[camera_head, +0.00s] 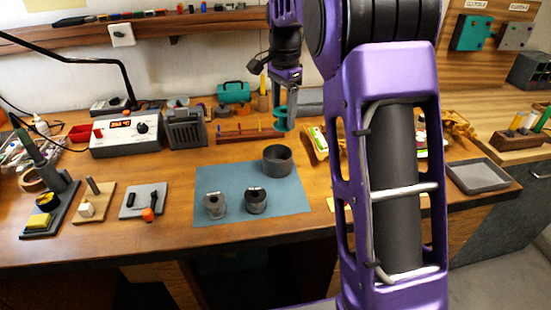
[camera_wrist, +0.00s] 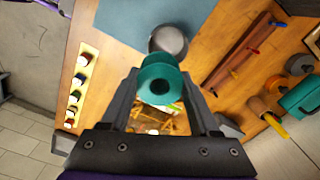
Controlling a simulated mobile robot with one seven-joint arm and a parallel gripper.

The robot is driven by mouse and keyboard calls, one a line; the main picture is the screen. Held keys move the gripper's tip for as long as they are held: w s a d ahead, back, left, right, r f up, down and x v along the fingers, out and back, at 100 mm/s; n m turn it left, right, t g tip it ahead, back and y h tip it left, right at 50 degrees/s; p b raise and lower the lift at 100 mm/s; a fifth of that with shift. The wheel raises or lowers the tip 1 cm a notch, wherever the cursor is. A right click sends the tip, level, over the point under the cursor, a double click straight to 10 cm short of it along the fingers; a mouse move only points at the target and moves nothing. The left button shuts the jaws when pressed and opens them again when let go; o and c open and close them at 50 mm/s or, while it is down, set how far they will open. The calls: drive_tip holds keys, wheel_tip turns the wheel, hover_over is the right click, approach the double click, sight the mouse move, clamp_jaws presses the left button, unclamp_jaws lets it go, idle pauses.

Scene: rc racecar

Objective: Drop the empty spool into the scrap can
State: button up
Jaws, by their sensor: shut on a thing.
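The teal empty spool (camera_head: 284,124) is held in my gripper (camera_head: 285,106), up in the air above the back of the workbench. In the wrist view the spool (camera_wrist: 158,68) sits between the two fingers (camera_wrist: 162,92), with its round flange and dark centre hole facing the camera. A dark grey round can (camera_head: 277,166), which looks like the scrap can, stands open-topped on the back right of the blue mat. In the wrist view the can (camera_wrist: 170,39) shows just beyond the spool, partly covered by it.
The blue mat (camera_head: 225,182) also bears two small dark cylindrical parts (camera_head: 214,206). A wooden rack (camera_head: 245,135) stands behind the mat, with a teal case (camera_head: 234,92) farther back. A soldering station (camera_head: 128,133) is at left. My purple arm covers much of the right side.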

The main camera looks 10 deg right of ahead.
wheel_tip(320, 180, down, 6)
drive_tip(key=b, duration=0.4)
drive_tip(key=shift+r+b, duration=0.2)
drive_tip(key=shift+b, duration=0.1)
drive_tip(key=o, duration=1.4)
wheel_tip(320, 180, up, 18)
drive_tip(key=p, duration=0.4)
drive_tip(key=shift+f, duration=0.25)
